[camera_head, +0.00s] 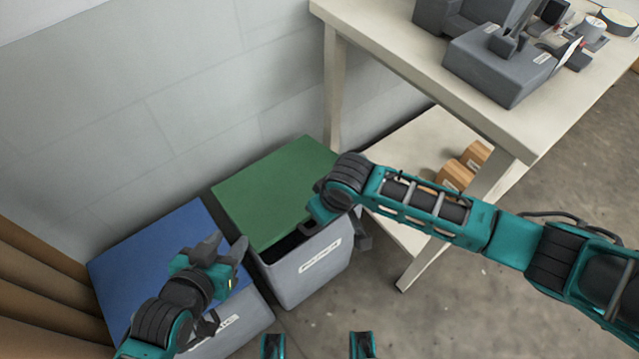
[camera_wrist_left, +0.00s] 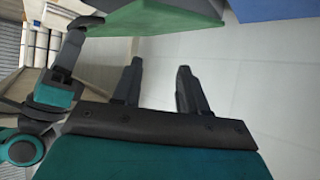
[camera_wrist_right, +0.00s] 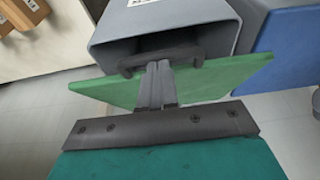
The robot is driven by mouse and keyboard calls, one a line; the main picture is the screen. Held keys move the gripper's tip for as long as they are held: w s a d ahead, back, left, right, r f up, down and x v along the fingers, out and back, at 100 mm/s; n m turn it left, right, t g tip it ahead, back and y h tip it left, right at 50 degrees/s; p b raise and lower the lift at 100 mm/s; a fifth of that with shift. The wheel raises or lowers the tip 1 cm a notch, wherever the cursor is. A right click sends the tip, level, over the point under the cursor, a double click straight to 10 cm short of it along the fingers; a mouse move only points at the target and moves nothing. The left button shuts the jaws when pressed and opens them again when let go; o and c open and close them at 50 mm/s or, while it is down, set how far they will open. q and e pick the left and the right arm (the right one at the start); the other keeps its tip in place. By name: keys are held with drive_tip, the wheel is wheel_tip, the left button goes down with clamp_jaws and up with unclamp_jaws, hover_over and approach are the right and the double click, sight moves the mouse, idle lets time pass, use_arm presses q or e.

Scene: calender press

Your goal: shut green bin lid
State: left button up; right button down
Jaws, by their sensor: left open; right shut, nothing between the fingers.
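The green bin lid (camera_head: 275,188) lies over a grey bin (camera_head: 310,272) against the wall. A dark gap shows between the lid's front edge and the bin rim, so the lid stands ajar. In the right wrist view the lid (camera_wrist_right: 210,80) slants away from the open bin mouth (camera_wrist_right: 150,45). My right gripper (camera_wrist_right: 158,66) is shut and empty, its fingers in front of the lid near the gap; in the head view my wrist mostly hides it. My left gripper (camera_head: 228,247) is open and empty above the blue-lidded bin. The lid (camera_wrist_left: 155,18) also shows in the left wrist view.
A second bin with a blue lid (camera_head: 150,255) stands close on the left of the green one. A pale workbench (camera_head: 400,55) with grey equipment stands at the right, with wooden blocks (camera_head: 455,175) on its lower shelf. Floor in front of the bench is clear.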

use_arm(q)
drive_tip(key=b, duration=0.1)
drive_tip(key=d+f+b, duration=0.1)
drive_tip(key=b, duration=0.1)
drive_tip(key=shift+w+d, duration=0.2)
drive_tip(key=shift+w, duration=0.15)
use_arm(e)
wheel_tip(320, 180, down, 11)
drive_tip(key=s+d+t+y, duration=0.1)
drive_tip(key=s+d+t, duration=0.1)
drive_tip(key=shift+s+r, duration=0.2)
drive_tip(key=shift+s, duration=0.05)
use_arm(q)
drive_tip(key=shift+s+f, duration=0.2)
use_arm(e)
drive_tip(key=shift+f, duration=0.1)
use_arm(q)
drive_tip(key=shift+a, duration=0.1)
